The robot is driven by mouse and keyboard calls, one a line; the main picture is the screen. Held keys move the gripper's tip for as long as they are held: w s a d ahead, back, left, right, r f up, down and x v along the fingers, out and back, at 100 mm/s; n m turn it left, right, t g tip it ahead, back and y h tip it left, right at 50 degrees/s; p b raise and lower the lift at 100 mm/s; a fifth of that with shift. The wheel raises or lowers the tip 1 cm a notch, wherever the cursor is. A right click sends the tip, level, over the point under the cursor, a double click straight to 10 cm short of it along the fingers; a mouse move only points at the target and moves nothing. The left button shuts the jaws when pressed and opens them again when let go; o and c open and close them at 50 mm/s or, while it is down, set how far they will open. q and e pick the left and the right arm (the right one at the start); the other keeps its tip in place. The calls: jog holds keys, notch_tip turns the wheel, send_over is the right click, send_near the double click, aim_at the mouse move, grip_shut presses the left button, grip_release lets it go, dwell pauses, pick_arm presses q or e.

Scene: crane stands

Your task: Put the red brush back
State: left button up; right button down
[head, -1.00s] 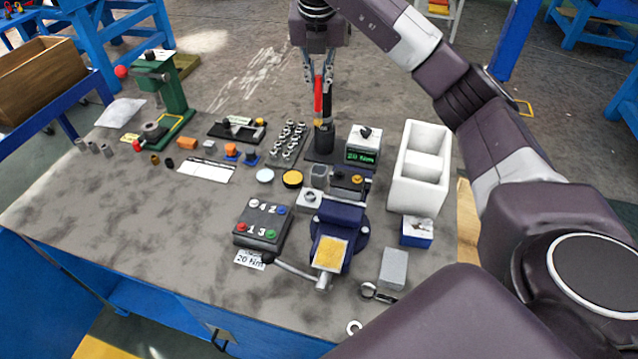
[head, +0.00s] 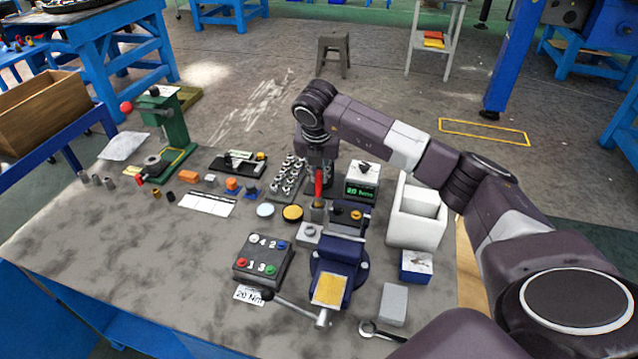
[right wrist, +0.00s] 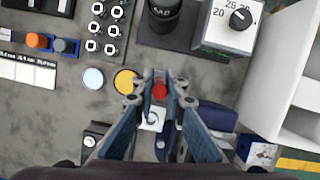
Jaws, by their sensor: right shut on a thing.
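My right gripper (head: 319,168) is shut on the red brush (head: 318,185), which hangs down below the fingers in the head view. In the right wrist view the brush (right wrist: 159,90) shows nearly end-on as a red round between the two fingertips (right wrist: 160,82). The black cup (right wrist: 165,14) stands beyond the fingers at the top of the right wrist view, apart from the brush. In the head view my gripper and arm mostly hide that cup. My left gripper is not in view.
A torque display box (head: 362,192) and a white bin (head: 418,232) stand right of the gripper. The blue vise (head: 340,258) is nearer me. A rack of sockets (head: 287,176) and a yellow disc (head: 292,213) lie to the left. The left front of the bench is clear.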

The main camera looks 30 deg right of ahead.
aim_at(319, 184)
notch_tip(319, 184, down, 4)
jog(key=shift+r, duration=0.2)
jog(key=shift+f, duration=0.2)
jog(key=c, duration=2)
grip_release()
jog(key=shift+o, duration=0.2)
jog(key=shift+r, duration=0.15)
